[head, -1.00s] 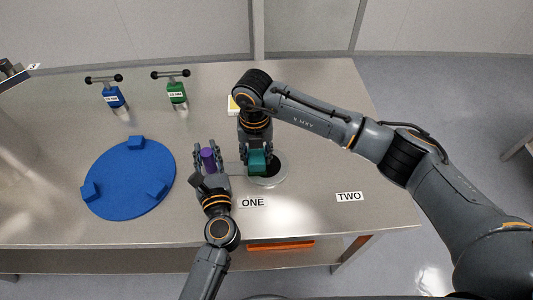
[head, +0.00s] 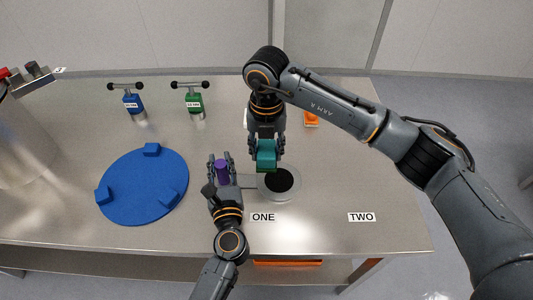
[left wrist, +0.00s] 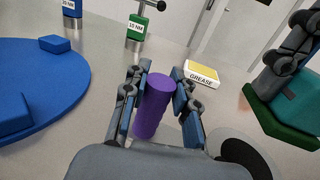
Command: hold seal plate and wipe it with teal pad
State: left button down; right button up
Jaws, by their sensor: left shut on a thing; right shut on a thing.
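The seal plate (head: 279,181) is a flat grey disc with a dark round centre, lying on the steel table above the label ONE. A grey tab runs left from it toward a purple upright grip (head: 222,171). My left gripper (head: 221,167) is shut on the purple grip, which stands between its fingers in the left wrist view (left wrist: 153,108). My right gripper (head: 266,146) is shut on the teal pad (head: 266,156), just behind the plate. In the left wrist view the pad (left wrist: 295,98) has a dark green underside and appears above the table.
A blue disc (head: 140,195) with raised blocks lies at left. Blue (head: 132,104) and green (head: 194,103) torque tools stand behind it. A grease box (left wrist: 201,74) and an orange item (head: 311,119) are at the back. The table around label TWO (head: 361,217) is clear.

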dwell(0.4)
pick_arm(q)
jog(key=c, duration=1)
grip_release()
jog(key=shift+s, duration=0.1)
jog(key=v, duration=1.2)
